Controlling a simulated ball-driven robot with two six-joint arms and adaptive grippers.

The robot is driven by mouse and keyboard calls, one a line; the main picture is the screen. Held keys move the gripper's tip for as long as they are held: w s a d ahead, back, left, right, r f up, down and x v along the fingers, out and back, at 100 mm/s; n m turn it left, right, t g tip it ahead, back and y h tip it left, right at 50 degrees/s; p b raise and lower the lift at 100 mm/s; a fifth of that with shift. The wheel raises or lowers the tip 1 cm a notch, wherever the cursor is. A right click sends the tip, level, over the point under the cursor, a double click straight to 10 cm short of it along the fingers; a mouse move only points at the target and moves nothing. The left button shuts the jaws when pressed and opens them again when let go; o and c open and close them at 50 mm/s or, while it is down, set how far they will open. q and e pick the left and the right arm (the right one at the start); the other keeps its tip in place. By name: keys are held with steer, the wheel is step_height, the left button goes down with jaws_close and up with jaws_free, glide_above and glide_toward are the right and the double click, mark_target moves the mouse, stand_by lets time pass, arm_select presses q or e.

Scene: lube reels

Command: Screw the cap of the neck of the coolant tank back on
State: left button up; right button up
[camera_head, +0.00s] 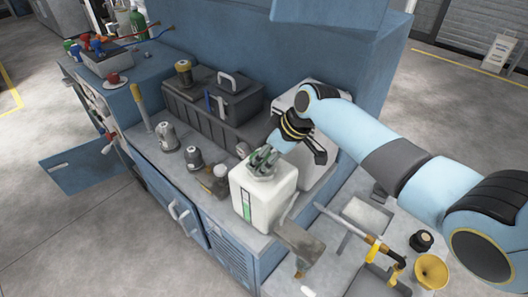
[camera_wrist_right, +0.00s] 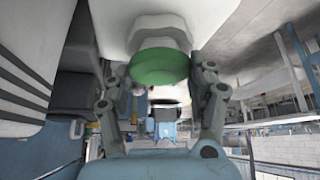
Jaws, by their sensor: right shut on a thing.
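The coolant tank (camera_head: 276,205) is a white block with a green strip on its front, upright on the blue bench. My right gripper (camera_head: 263,163) reaches down onto its top from the upper right. In the wrist view, the right gripper (camera_wrist_right: 160,78) has its fingers on both sides of the round green cap (camera_wrist_right: 159,65), shut on it. The cap is against the white neck (camera_wrist_right: 162,27) of the tank; I cannot tell how far it is threaded. In the head view the fingers hide most of the cap and neck. My left gripper is not in view.
Grey canisters (camera_head: 195,158) stand left of the tank. A dark tool case (camera_head: 212,110) stands behind them. A brownish plate (camera_head: 299,240) sits at the tank's front right. A yellow funnel (camera_head: 431,270) and a black round part (camera_head: 421,240) lie on the right worktop.

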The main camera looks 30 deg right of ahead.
steer(key=m+p, duration=0.1)
steer(key=m+h+p, duration=0.1)
steer(key=shift+a+r+m+t+p, duration=0.2)
steer(key=shift+m+t+p, duration=0.1)
steer(key=shift+m+t, duration=0.1)
steer(key=shift+d+f+m+h+p, duration=0.15)
steer(key=shift+m+h+p, duration=0.2)
steer(key=shift+m+h, duration=0.2)
steer(key=shift+m+h, duration=0.25)
steer(key=shift+m, duration=0.5)
steer(key=m+h, duration=0.2)
steer(key=m, duration=0.1)
steer(key=shift+m, duration=0.3)
